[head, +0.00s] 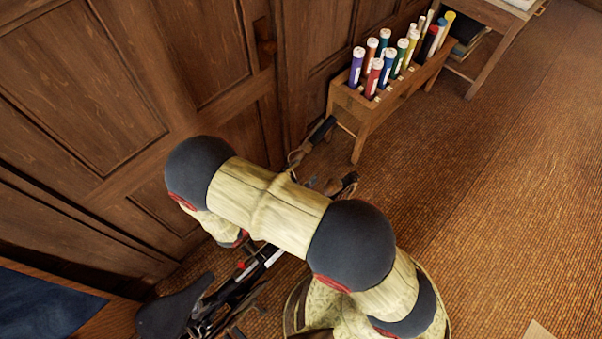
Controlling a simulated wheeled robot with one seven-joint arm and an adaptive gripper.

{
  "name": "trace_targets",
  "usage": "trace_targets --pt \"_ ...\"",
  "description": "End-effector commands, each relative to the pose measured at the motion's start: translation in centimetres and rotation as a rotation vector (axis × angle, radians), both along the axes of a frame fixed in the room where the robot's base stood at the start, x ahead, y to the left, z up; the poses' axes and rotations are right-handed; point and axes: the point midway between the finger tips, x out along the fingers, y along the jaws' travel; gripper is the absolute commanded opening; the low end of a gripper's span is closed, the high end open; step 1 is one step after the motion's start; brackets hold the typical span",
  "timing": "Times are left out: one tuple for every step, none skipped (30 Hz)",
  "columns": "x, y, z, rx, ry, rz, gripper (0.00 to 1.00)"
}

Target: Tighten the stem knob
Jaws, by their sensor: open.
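A bicycle stands beside the wood-panelled wall, largely covered by my own arm. Its dark saddle (172,308) shows at the lower left, and part of its dark frame shows beside it. A dark handlebar grip (322,130) sticks out above my arm, near the wall. More dark parts of the bicycle's front end show just above my arm. I cannot make out the stem knob; my arm covers much of that area. My gripper cannot be seen; the far end of my arm bends down behind its own links, near the bicycle.
A wooden rack (392,91) with several coloured tubes stands against the wall, beyond the handlebar. A wooden table (486,19) stands behind it. The panelled wall (90,90) closes off the left. A dark blue board (40,306) is at the lower left. The brown floor (500,210) at right is mostly clear.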

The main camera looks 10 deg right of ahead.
Motion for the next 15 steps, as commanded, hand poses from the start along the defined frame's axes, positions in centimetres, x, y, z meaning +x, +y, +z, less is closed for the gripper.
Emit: trace_targets --pt "0.09 -0.19 0.00 0.000 0.000 0.000 0.49" --pt "0.13 -0.24 0.00 0.000 0.000 0.000 0.49" --pt "0.15 -0.28 0.00 0.000 0.000 0.001 0.49" --pt "0.17 -0.29 0.00 0.000 0.000 0.001 0.49" --pt "0.17 -0.29 0.00 0.000 0.000 0.001 0.49" --pt "0.17 -0.29 0.00 0.000 0.000 0.001 0.49" --pt "0.17 -0.28 0.00 0.000 0.000 0.001 0.49" --pt "0.17 -0.28 0.00 0.000 0.000 0.001 0.49" --pt "0.17 -0.28 0.00 0.000 0.000 0.001 0.49" --pt "0.16 -0.28 0.01 0.000 0.000 0.001 0.47" --pt "0.16 -0.28 0.01 0.000 0.000 0.001 0.46" --pt "0.16 -0.28 0.01 0.000 0.000 0.001 0.43" --pt "0.16 -0.28 0.01 0.000 0.000 0.001 0.42" --pt "0.16 -0.28 0.01 0.000 0.000 0.001 0.40" --pt "0.16 -0.28 0.01 0.000 0.000 0.001 0.38"
